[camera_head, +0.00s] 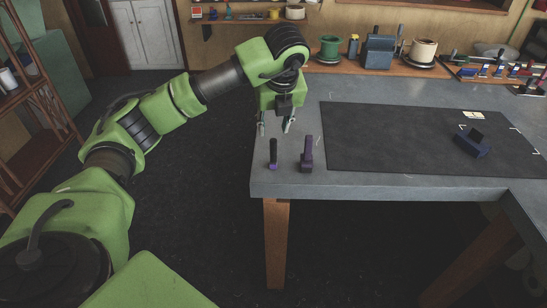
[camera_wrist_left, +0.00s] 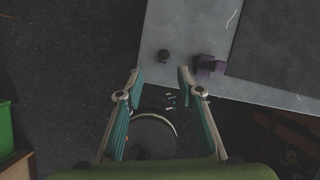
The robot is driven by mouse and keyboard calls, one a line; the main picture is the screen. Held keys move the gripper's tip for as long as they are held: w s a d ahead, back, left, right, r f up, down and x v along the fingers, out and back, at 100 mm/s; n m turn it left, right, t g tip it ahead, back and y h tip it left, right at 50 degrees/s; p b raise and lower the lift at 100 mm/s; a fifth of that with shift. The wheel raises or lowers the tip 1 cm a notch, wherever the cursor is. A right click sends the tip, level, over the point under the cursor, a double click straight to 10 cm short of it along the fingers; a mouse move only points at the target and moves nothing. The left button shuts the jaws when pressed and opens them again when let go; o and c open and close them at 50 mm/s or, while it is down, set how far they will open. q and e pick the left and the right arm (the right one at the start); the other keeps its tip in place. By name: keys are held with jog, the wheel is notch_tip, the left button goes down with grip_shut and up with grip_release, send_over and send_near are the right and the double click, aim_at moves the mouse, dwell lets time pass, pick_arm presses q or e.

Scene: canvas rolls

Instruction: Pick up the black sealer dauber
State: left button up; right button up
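A slim, upright black tool with a purple lower end (camera_head: 273,153) best matches the black sealer dauber. It stands near the left edge of the grey table (camera_head: 400,184). In the left wrist view the dauber shows from above as a small dark round shape (camera_wrist_left: 163,57). My left gripper (camera_head: 276,121) is open and empty, above the table's left edge and apart from the dauber. In the left wrist view its spread fingertips (camera_wrist_left: 160,76) lie just below the dauber in the picture. My right gripper is in neither view.
A purple tool (camera_head: 307,155) stands close to the right of the dauber; it also shows in the wrist view (camera_wrist_left: 210,66). A dark mat (camera_head: 400,140) bears a dark blue block-like object (camera_head: 470,145). A back shelf holds a green pot (camera_head: 329,47) and a blue container (camera_head: 378,51).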

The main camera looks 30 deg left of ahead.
aim_at(273, 147)
pick_arm(q)
jog(key=p+x, duration=0.1)
jog(key=x, duration=0.5)
jog(key=shift+w+f, duration=0.1)
jog(key=shift+f, duration=0.15)
jog(key=x, duration=0.1)
jog(key=p+x, duration=0.1)
jog(key=x, duration=0.1)
jog(key=p+x, duration=0.1)
jog(key=x, duration=0.1)
jog(key=shift+w+d, duration=0.1)
jog(key=shift+d, duration=0.3)
jog(key=shift+f, duration=0.25)
grip_shut()
